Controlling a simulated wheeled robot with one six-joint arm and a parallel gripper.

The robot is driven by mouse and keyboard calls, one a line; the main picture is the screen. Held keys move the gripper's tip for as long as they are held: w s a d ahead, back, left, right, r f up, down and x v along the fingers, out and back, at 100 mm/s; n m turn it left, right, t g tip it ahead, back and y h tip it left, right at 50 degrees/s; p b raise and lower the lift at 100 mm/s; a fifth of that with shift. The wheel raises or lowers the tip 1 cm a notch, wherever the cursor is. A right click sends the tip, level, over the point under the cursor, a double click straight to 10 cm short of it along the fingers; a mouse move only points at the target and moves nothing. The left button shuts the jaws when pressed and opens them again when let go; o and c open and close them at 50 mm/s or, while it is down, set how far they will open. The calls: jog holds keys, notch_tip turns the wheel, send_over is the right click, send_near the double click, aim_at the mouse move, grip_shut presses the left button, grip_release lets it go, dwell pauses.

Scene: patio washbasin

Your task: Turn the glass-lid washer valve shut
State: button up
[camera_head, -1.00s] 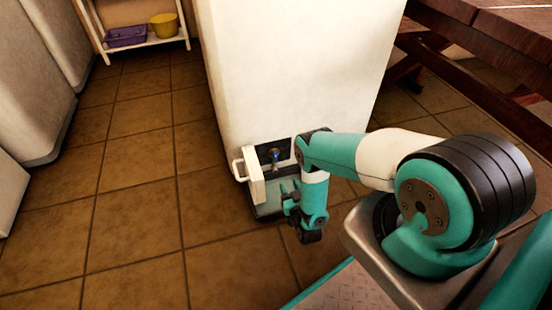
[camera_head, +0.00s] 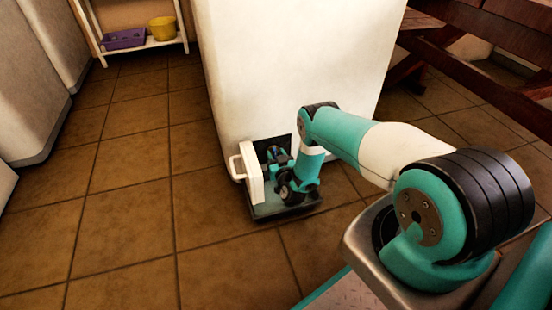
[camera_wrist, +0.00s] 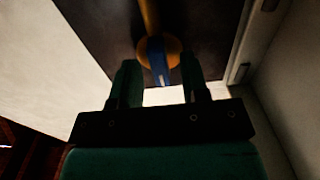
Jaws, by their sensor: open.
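The valve has a blue handle (camera_wrist: 157,58) on a round brass-yellow body (camera_wrist: 173,50), with a yellow pipe (camera_wrist: 150,15) running from it along a dark panel. In the wrist view the blue handle lies between the two fingers of my gripper (camera_wrist: 159,68), which stand apart on either side with gaps. In the head view my gripper (camera_head: 277,160) reaches into the low recess at the foot of the white cabinet (camera_head: 290,70) and mostly hides the valve. A white flap with a handle (camera_head: 236,167) stands open at the left of the recess.
A dark-edged tray-like panel (camera_head: 268,212) juts out low under my gripper. The tiled floor (camera_head: 130,220) to the left is clear. A shelf (camera_head: 160,43) with a purple tray and yellow pot stands at the back left. A wooden table (camera_head: 480,50) is at the right.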

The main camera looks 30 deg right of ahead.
jog(key=shift+c, duration=0.4)
grip_shut()
jog(key=shift+f+n+b, duration=0.1)
jog(key=shift+n+b, duration=0.2)
jog(key=n+b, duration=0.2)
jog(key=shift+a+f+n, duration=0.1)
jog(key=shift+n, duration=0.2)
jog(key=n+b, duration=0.3)
jog(key=n, duration=0.2)
jog(key=shift+n, duration=0.3)
jog(key=n+b, duration=0.1)
jog(key=n, duration=0.3)
jog(key=shift+a, duration=0.1)
jog(key=shift+n+b, duration=0.7)
jog(key=shift+n, duration=1.8)
